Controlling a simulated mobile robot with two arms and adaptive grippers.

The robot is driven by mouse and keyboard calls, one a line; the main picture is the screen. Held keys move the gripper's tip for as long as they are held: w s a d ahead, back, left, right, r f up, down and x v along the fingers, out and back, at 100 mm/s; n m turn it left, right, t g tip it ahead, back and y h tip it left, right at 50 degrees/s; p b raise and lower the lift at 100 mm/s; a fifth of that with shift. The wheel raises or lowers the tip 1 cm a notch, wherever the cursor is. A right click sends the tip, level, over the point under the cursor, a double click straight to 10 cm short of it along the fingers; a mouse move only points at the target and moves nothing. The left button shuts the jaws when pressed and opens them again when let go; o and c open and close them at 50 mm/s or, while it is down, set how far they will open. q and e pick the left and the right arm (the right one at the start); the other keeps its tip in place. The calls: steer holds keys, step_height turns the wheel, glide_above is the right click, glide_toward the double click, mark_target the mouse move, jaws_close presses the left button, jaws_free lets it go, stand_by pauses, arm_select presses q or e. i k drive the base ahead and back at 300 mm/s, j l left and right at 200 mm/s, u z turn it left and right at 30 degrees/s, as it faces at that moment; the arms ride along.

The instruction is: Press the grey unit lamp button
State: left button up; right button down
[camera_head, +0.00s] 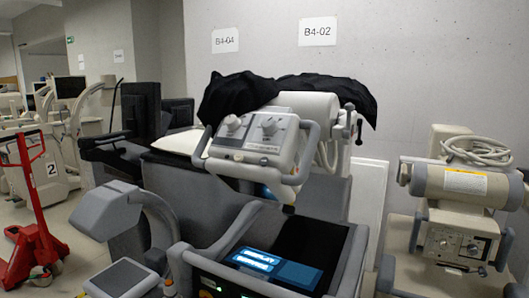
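The grey unit is a mobile machine with a boxy head (258,140) in the middle of the view, facing me. Grey handle bars (305,150) flank the head. A white cylinder (308,108) sits behind it, partly under black cloth. Below is the unit's dark console with a lit blue screen (275,268). Neither of my grippers is in view.
A beige unit (460,240) with its own knobbed panel and coiled cable stands at the right. A grey curved-neck device (108,210) stands at lower left. A red pallet jack (32,220) is at far left, with bare floor beside it.

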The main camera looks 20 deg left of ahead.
mark_target(239, 157)
steer(key=i+j+z, duration=0.15)
steer(key=j, duration=0.8)
steer(key=j+z, duration=0.15)
steer(key=j, duration=0.75)
